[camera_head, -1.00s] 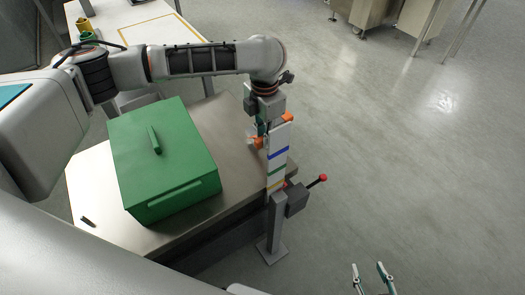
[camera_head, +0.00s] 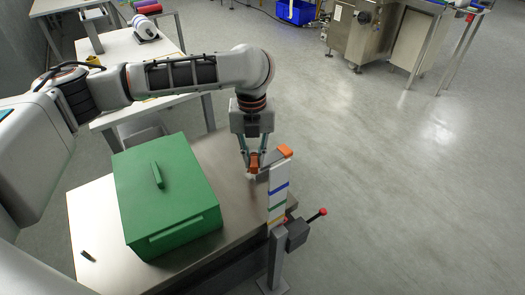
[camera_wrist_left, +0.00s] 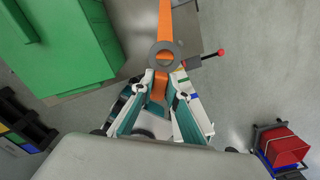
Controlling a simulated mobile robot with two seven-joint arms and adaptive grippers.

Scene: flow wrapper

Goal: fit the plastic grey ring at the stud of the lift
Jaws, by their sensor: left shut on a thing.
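In the head view my left gripper (camera_head: 254,163) points down, shut around an orange and grey part just left of the lift's top. My right gripper is not in view.
A green lidded box (camera_head: 165,195) stands on the steel table (camera_head: 95,215) left of the lift. A red-knobbed lever (camera_head: 322,211) sticks out right of the post. Open floor lies to the right.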

